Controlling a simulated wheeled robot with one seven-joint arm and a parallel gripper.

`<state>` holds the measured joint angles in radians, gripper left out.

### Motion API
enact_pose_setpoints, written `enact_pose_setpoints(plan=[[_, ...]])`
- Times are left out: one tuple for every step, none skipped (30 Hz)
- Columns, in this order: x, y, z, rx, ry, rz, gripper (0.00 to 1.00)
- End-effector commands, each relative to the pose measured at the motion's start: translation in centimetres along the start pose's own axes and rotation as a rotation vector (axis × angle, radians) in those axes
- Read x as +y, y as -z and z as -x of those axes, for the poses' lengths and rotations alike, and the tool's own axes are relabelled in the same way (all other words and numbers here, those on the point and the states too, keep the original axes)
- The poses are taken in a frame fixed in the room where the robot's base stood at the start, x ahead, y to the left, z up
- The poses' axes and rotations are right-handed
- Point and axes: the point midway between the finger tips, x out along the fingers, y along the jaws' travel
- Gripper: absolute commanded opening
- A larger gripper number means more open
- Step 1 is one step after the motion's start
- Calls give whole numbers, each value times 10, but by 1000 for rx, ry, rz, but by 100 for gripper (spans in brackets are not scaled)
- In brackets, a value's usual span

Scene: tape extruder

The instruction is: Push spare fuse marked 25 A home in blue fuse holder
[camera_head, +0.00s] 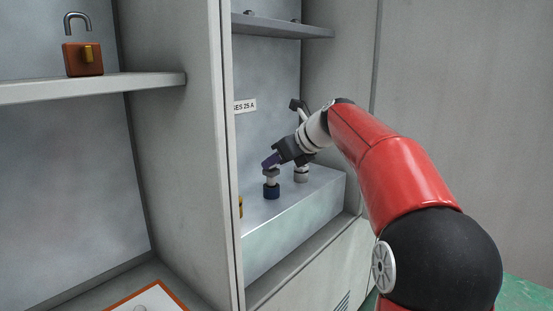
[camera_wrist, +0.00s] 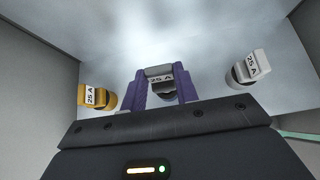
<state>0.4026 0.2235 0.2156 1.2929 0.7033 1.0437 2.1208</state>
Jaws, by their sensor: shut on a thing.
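My gripper (camera_head: 271,163) is in the right cabinet bay, above the blue fuse holder (camera_head: 271,191) on the ledge. Its purple fingers are shut on a fuse (camera_head: 271,179) with a grey top and a pale body. In the wrist view the held fuse (camera_wrist: 160,73) shows a 25 A label between the fingers. The fuse stands about upright, in line with the holder, and its lower end meets the holder's mouth in the head view. How deep it sits I cannot tell.
A yellow fuse (camera_wrist: 97,95) marked 25 A stands left of my gripper, and a white one (camera_wrist: 248,68) marked 25 A stands right. The metal ledge (camera_head: 290,215) carries them. A cabinet divider (camera_head: 232,150) is close on the left. An open padlock (camera_head: 83,58) sits on the left shelf.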

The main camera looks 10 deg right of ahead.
Motion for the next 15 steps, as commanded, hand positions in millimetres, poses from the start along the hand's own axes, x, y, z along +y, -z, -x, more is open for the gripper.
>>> enact_pose_setpoints(plan=[[0,2,-1,0,0,0,0],[0,2,-2,0,0,0,0],[0,3,-2,0,0,0,0],[0,4,-3,0,0,-1,0],[0,4,-3,0,0,-1,0],[0,5,-4,0,0,-1,0],[0,6,-4,0,0,-1,0],[0,6,-5,0,0,-1,0],[0,7,-5,0,1,-1,0],[0,8,-6,0,1,-1,0],[0,8,-6,0,1,-1,0],[0,9,-7,0,1,0,0],[0,10,-7,0,1,0,0],[0,10,-8,0,1,0,0],[0,11,-8,0,1,0,0]])
